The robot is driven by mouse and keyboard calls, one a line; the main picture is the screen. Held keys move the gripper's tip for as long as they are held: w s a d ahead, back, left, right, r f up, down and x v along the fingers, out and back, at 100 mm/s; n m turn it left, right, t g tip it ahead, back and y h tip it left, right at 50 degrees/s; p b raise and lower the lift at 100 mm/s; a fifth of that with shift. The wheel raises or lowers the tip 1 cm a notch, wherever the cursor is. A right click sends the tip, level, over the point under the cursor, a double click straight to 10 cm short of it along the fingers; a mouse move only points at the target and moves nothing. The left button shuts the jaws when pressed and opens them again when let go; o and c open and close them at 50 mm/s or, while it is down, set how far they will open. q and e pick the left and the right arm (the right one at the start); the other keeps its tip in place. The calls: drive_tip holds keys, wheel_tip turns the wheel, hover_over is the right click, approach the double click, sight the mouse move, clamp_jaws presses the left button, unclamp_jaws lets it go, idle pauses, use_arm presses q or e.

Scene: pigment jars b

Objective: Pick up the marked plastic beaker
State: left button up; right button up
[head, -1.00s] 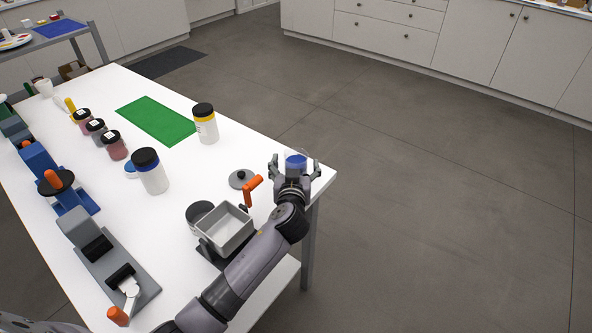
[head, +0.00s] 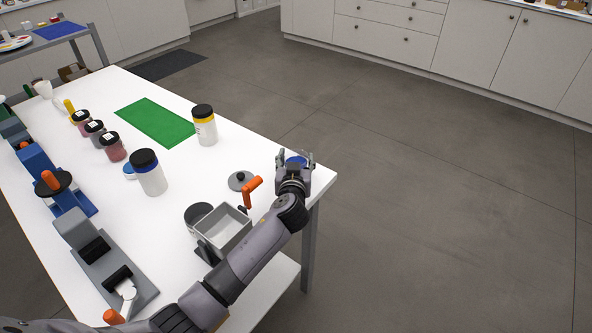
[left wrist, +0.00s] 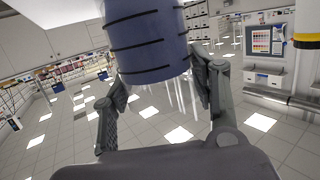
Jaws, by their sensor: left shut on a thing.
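The marked plastic beaker (head: 297,159) is at the table's right corner in the head view, mostly hidden by my gripper. In the left wrist view the beaker (left wrist: 146,42) is blue with black marking lines, and its clear lower part shows between the fingers. My left gripper (head: 294,160) is shut on the beaker, with one finger on each side. Both fingers also show in the left wrist view. Whether the beaker still touches the table is hidden. My right gripper is not in view.
Close by are a grey lid (head: 241,181), an orange handle (head: 253,187) and a grey square container (head: 224,231). A yellow-banded jar (head: 204,126) and a blue-banded jar (head: 149,173) stand farther left. A green mat (head: 155,120) lies behind. Open floor lies right of the table.

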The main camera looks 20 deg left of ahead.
use_arm(q)
drive_tip(key=c, duration=0.6)
drive_tip(key=shift+r, duration=0.1)
